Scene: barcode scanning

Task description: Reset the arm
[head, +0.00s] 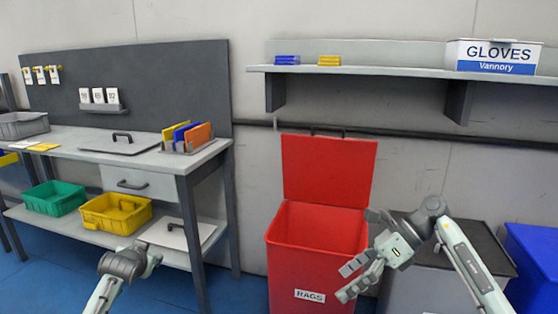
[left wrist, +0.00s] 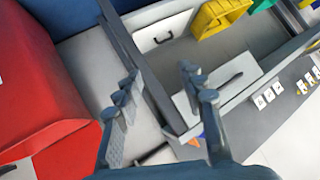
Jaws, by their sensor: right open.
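My right gripper (head: 347,282) is open and empty, its fingers pointing left in front of the red rags bin (head: 318,276). My left arm comes in at the bottom left of the head view, with its wrist in front of the workbench's lower shelf; its fingers cannot be made out there. In the left wrist view my left gripper (left wrist: 160,80) has its two fingers spread apart with nothing between them. The workbench (left wrist: 180,52) lies beyond those fingers, and the red bin (left wrist: 40,90) is to their left.
The workbench (head: 75,140) holds a flat lidded panel (head: 120,143) and a rack of coloured folders (head: 188,138). Green (head: 55,197) and yellow (head: 115,213) crates sit on its lower shelf. A wall shelf (head: 385,72) carries a gloves box (head: 495,56). A blue bin (head: 535,265) stands far right.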

